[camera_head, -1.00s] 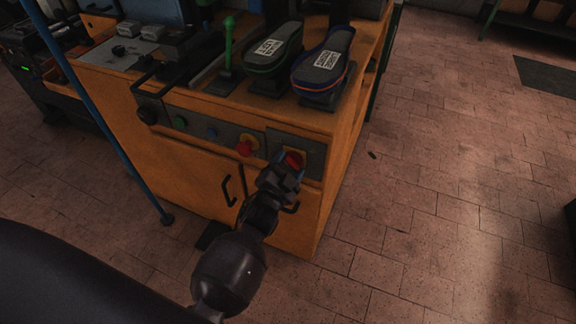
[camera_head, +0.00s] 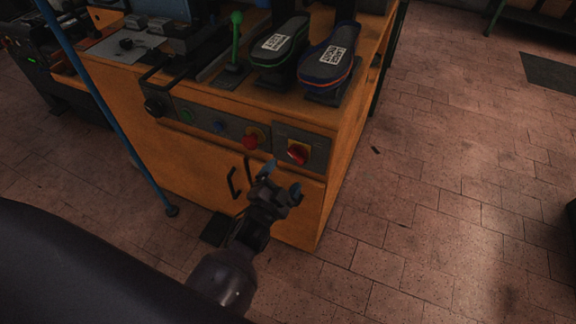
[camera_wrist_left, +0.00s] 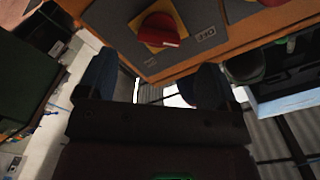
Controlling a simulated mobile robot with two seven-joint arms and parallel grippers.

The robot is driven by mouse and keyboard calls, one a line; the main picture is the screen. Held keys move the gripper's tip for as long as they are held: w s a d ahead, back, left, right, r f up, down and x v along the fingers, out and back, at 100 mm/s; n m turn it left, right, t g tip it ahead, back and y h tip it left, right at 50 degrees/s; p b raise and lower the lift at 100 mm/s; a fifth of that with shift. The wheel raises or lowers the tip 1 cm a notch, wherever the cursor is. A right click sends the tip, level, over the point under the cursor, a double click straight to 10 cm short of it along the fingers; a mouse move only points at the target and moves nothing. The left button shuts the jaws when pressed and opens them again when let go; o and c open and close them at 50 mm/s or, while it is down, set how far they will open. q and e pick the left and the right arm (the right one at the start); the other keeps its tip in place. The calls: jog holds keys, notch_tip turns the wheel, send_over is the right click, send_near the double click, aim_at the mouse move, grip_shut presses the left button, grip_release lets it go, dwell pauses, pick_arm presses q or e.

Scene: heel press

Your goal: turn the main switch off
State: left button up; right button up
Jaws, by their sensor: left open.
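The main switch (camera_head: 298,152) is a red rotary knob on a yellow plate, at the right end of the grey panel on the orange cabinet's front. It also shows in the left wrist view (camera_wrist_left: 162,30), near a small label reading OFF. Its handle looks slanted in the head view; I cannot tell its exact setting. My left gripper (camera_head: 282,181) is open and empty, below and in front of the switch, apart from it. Both dark fingers show spread in the left wrist view (camera_wrist_left: 153,82). My right gripper is not in view.
A red button (camera_head: 252,141) sits left of the switch, with blue and green buttons further left. Black door handles (camera_head: 234,183) are on the cabinet below. Two shoe-shaped forms (camera_head: 326,55) and a green-knobbed lever (camera_head: 235,40) stand on top.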

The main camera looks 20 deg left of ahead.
pick_arm(q)
jog(key=shift+s, duration=2.2)
jog(key=s+a+n+g+p, duration=0.2)
jog(key=s+a+n+g, duration=0.1)
jog(key=s, duration=0.6)
jog(key=s+a+n+g+p, duration=0.3)
jog(key=s+a+n+g, duration=0.1)
jog(key=s, duration=0.6)
jog(key=shift+s+f+n, duration=0.25)
jog(key=shift+f+n, duration=0.05)
jog(key=shift+s+f, duration=0.1)
jog(key=shift+s, duration=0.05)
